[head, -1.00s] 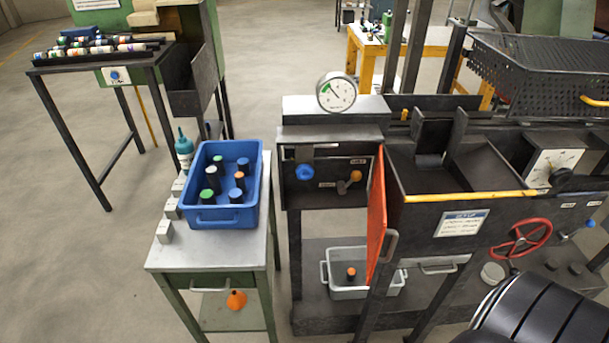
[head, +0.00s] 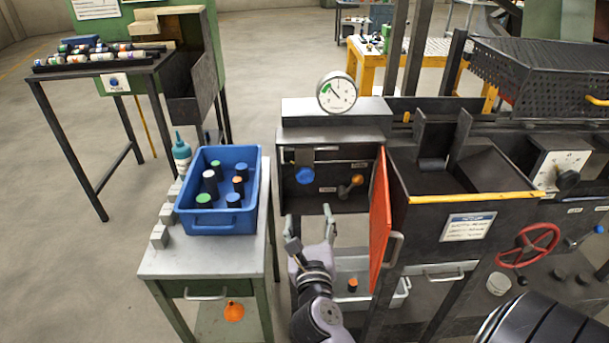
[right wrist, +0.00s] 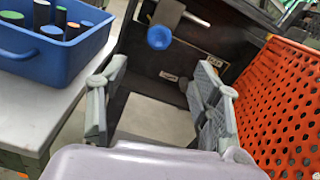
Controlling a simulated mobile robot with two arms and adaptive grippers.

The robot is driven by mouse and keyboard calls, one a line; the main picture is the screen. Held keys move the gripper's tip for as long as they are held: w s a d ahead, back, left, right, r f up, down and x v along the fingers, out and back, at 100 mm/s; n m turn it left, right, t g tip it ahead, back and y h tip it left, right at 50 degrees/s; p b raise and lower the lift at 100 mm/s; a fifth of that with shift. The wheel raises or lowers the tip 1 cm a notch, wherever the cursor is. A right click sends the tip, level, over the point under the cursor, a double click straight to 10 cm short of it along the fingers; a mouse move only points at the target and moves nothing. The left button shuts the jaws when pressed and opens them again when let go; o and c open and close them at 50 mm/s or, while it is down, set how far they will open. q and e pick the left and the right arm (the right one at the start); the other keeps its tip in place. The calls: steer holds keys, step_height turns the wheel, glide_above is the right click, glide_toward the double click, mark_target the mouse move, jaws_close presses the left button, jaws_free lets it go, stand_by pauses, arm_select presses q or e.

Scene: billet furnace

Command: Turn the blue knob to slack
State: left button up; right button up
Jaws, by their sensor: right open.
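The blue knob (head: 305,175) is on the dark front panel of the furnace, left of an orange knob (head: 357,180). A grey metal piece sits just above the blue knob. In the right wrist view the blue knob (right wrist: 160,37) shows ahead, between and beyond the fingers. My right gripper (head: 309,224) is open and empty, below the blue knob and apart from it; its fingers also frame the right wrist view (right wrist: 160,95). My left gripper is not in view.
An orange perforated door (head: 381,225) stands open just right of my right gripper. A blue bin (head: 225,222) with several capped cylinders is on the left table (head: 205,262). A round gauge (head: 337,92) is above the panel. A grey bin (head: 400,293) is below.

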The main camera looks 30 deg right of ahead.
mark_target(305, 176)
steer(key=p+x, duration=0.1)
steer(key=x, duration=1.6)
steer(key=shift+p, duration=0.3)
steer(key=shift+c, duration=0.4)
steer(key=c, duration=1.1)
